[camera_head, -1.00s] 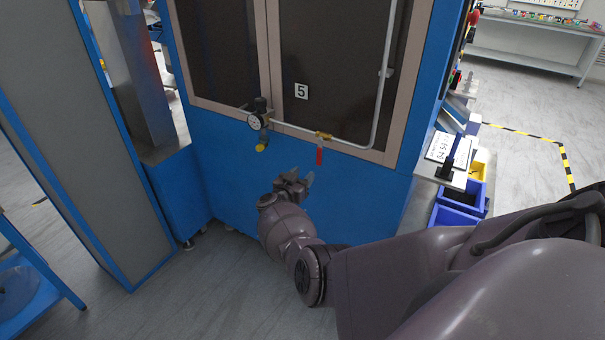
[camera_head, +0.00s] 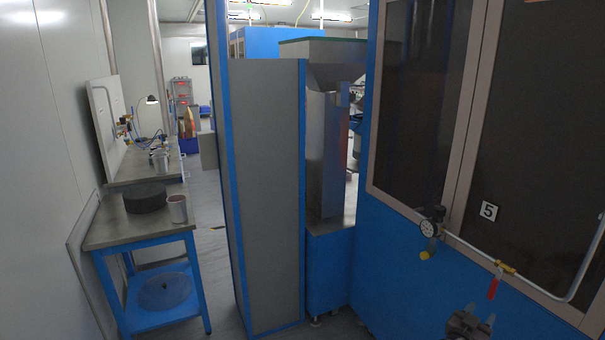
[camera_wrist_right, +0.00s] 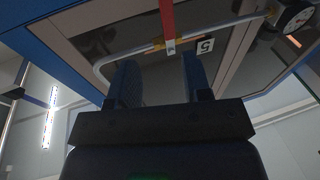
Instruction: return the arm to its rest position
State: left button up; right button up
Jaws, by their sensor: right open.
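My right gripper (camera_head: 471,324) shows at the bottom edge of the head view, in front of the blue lower panel of the machine. It is open, with nothing between its fingers. In the right wrist view the two fingers (camera_wrist_right: 163,85) stand apart, with the machine's front behind them. Most of my right arm is below the head view. My left gripper is not in view.
The machine's pipe carries a gauge (camera_head: 427,229) and a red-handled valve (camera_head: 494,287) close above the right gripper. A grey cabinet (camera_head: 268,190) stands left of the machine. A blue-framed table (camera_head: 110,232) holds a dark round block (camera_head: 145,197) and a cup (camera_head: 178,208).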

jog(key=s+a+f+n+y, duration=0.3)
jog(key=s+a+y, duration=0.2)
jog(key=s, duration=0.6)
jog(key=s+a+f+n+y+b, duration=0.1)
jog(key=s+a+f+n+y, duration=0.2)
jog(key=s+a, duration=0.5)
jog(key=s+a+f+n+y+b, duration=0.1)
jog(key=s+a+f+n+y, duration=0.2)
jog(key=s, duration=1)
jog(key=a+n+y, duration=0.2)
jog(key=a+y, duration=0.2)
jog(key=shift+s+f+y, duration=0.3)
